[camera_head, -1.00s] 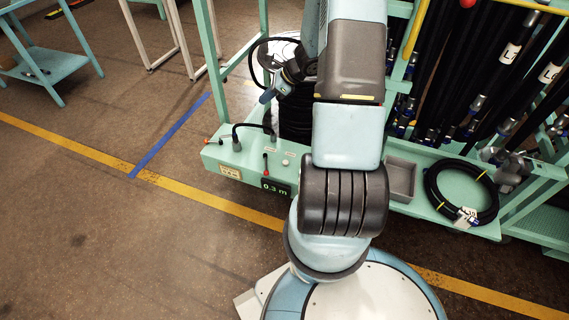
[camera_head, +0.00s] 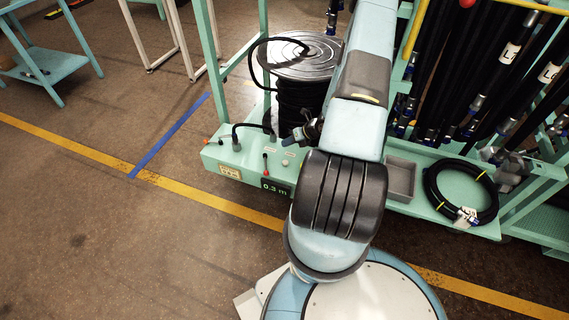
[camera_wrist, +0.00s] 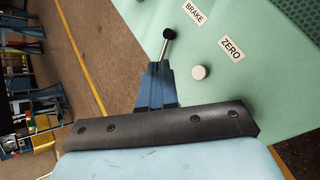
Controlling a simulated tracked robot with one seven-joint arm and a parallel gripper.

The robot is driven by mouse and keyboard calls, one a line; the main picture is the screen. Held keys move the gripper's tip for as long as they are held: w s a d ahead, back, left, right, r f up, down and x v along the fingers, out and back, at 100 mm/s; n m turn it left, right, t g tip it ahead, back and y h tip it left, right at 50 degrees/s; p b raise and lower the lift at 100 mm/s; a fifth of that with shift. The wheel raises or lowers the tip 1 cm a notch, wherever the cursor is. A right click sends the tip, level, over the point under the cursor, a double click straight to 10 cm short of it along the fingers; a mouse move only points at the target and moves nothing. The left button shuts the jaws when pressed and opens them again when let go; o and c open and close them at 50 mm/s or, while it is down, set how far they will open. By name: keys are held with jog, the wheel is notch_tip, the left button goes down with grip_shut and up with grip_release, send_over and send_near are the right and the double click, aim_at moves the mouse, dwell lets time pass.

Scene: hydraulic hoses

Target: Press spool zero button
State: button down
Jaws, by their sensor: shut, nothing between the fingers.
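The zero button is a small pale round knob on the green panel, beside the ZERO label (camera_wrist: 231,48) in the wrist view (camera_wrist: 200,72). In the head view the button (camera_head: 285,162) sits right of the red-tipped brake lever (camera_head: 265,160). My gripper (camera_wrist: 158,68) is shut and empty, its blue fingers to the left of the button in the wrist view. In the head view my gripper (camera_head: 291,143) is just behind the button, over the panel. I cannot tell its height above the panel, but it does not cover the button.
The brake lever (camera_wrist: 166,40) stands close to my fingertips in the wrist view. A display (camera_head: 275,186) reads 0.3 m. A hose reel (camera_head: 300,75) stands behind the panel. A grey tray (camera_head: 400,178) and coiled hose (camera_head: 460,193) lie to the right.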

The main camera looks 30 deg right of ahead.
aim_at(288, 162)
jog(key=shift+f, duration=0.1)
jog(key=shift+f, duration=4.3)
jog(key=shift+f, duration=0.85)
jog(key=shift+r, duration=0.95)
jog(key=shift+r, duration=0.15)
jog(key=shift+r, duration=2.35)
